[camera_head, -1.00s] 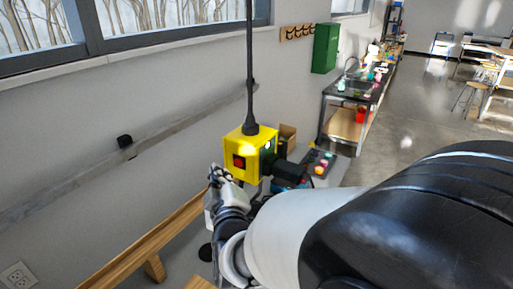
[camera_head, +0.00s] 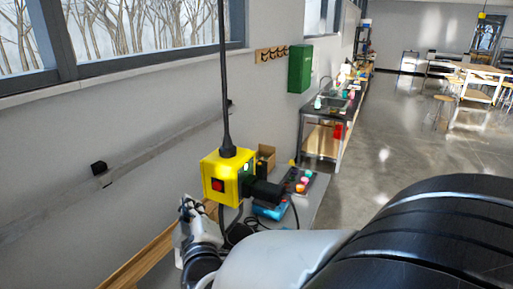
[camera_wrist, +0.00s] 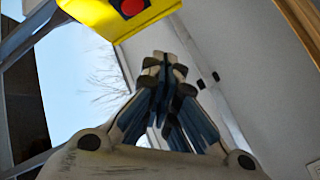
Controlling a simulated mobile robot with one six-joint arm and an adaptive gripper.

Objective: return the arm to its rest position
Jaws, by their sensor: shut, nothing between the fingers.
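My gripper (camera_head: 184,207) is at the lower left of the head view, just left of and below a yellow box that hangs on a black cable. In the wrist view my gripper (camera_wrist: 163,62) has its fingertips together, with nothing between them. My arm reaches across from the lower right of the head view and hides part of the bench behind it.
The yellow box (camera_head: 222,178) has a red button and a black plug at its right; its corner shows in the wrist view (camera_wrist: 122,14). A sink counter (camera_head: 327,120) stands farther back.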

